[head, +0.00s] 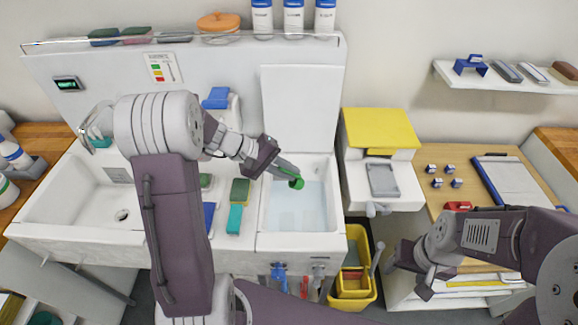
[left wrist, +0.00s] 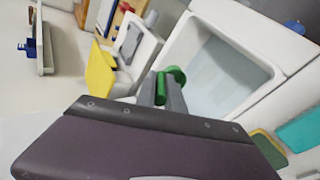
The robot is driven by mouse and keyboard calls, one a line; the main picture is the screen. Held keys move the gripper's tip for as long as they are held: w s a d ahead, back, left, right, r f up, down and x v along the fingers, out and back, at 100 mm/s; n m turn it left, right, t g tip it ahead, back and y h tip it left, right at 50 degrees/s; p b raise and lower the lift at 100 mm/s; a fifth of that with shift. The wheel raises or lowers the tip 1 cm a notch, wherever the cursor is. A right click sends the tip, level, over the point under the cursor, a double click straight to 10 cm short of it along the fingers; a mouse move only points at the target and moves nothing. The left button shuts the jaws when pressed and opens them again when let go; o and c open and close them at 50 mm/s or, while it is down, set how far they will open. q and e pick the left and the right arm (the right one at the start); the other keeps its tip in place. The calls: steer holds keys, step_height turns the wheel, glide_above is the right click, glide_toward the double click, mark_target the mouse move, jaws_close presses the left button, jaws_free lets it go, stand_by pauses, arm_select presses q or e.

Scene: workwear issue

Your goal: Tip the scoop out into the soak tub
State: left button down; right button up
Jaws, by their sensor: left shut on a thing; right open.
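The soak tub (head: 264,222) is the white basin right of the main sink, with pale bluish water in it. It also shows in the left wrist view (left wrist: 183,50). My left gripper (head: 286,170) is above the tub and shut on the green scoop (head: 297,183). The scoop's green head sticks out past the fingertips over the water. In the left wrist view the green scoop (left wrist: 176,74) shows at my fingertips (left wrist: 161,96). I cannot tell whether anything is in the scoop. My right gripper (head: 408,272) is open and empty, in front of the wooden-topped counter.
A raised white lid panel (head: 302,105) stands behind the tub. Sponges and a teal cloth (head: 235,219) lie on the ledge left of it. A white unit with a yellow top (head: 380,128) stands right, and a yellow bucket (head: 353,302) is below.

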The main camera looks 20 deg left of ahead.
arm_select(q)
steer(key=w+d+g+y+p, duration=0.2)
steer(key=y+p, duration=0.6)
steer(key=p, duration=2)
steer(key=d+g, duration=0.2)
steer(key=d, duration=0.1)
steer(key=shift+w+d+r+y, duration=0.25)
steer(key=shift+d+r+y, duration=0.05)
steer(key=shift+d, duration=0.05)
steer(key=shift+a, duration=0.1)
